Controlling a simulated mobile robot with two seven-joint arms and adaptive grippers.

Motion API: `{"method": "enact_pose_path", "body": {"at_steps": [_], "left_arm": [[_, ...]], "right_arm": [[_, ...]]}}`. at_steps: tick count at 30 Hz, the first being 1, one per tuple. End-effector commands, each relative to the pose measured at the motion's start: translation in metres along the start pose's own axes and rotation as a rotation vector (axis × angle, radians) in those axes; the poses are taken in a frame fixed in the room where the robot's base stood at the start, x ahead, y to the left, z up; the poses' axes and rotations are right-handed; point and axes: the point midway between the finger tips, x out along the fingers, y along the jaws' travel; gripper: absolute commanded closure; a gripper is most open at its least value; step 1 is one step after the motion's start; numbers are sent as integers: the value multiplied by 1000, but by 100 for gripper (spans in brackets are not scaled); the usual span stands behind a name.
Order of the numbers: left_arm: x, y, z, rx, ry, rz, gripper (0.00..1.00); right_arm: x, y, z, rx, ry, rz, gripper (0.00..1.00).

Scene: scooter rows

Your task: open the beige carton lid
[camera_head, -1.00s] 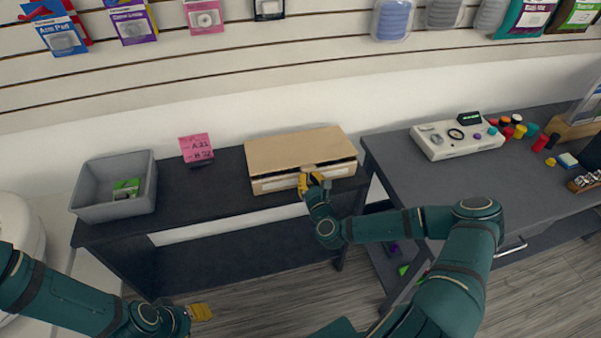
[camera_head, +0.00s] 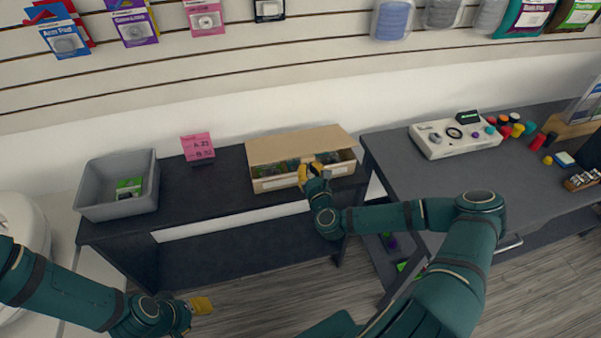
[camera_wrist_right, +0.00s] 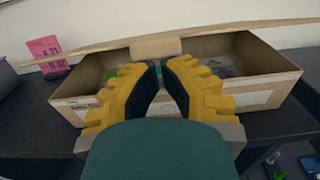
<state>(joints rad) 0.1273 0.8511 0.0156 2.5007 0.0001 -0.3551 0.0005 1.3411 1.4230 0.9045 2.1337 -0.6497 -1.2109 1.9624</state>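The beige carton (camera_head: 290,181) stands on the dark table with its lid (camera_head: 300,144) raised at the front, partway open. Several small items show inside, with green among them. In the right wrist view the lid (camera_wrist_right: 220,40) slants above the carton (camera_wrist_right: 262,90), its front tab (camera_wrist_right: 156,47) just beyond my fingertips. My right gripper (camera_head: 311,170) is at the carton's front middle, under the lid's edge. Its yellow fingers (camera_wrist_right: 162,68) are a little apart with nothing seen between them; contact with the tab is unclear. My left gripper (camera_head: 202,305) is low, away from the carton; its finger gap is unclear.
A grey bin (camera_head: 118,190) with a green item and a pink sign (camera_head: 197,147) stand left of the carton. A second table (camera_head: 440,185) at right holds a white device (camera_head: 455,137) and several coloured caps. The slatted wall with hanging packs rises behind.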

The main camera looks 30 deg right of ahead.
Motion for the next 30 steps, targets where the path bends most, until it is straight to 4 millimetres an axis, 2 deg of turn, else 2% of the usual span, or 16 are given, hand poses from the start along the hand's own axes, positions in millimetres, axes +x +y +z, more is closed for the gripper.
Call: {"method": "enact_pose_path", "body": {"at_steps": [7, 30], "left_arm": [[-2, 1, 0, 0, 0, 0, 53], [-23, 9, -2, 0, 0, 0, 53]], "right_arm": [[1, 0, 4, 0, 0, 0, 100], [7, 0, 38, 0, 0, 0, 100]]}}
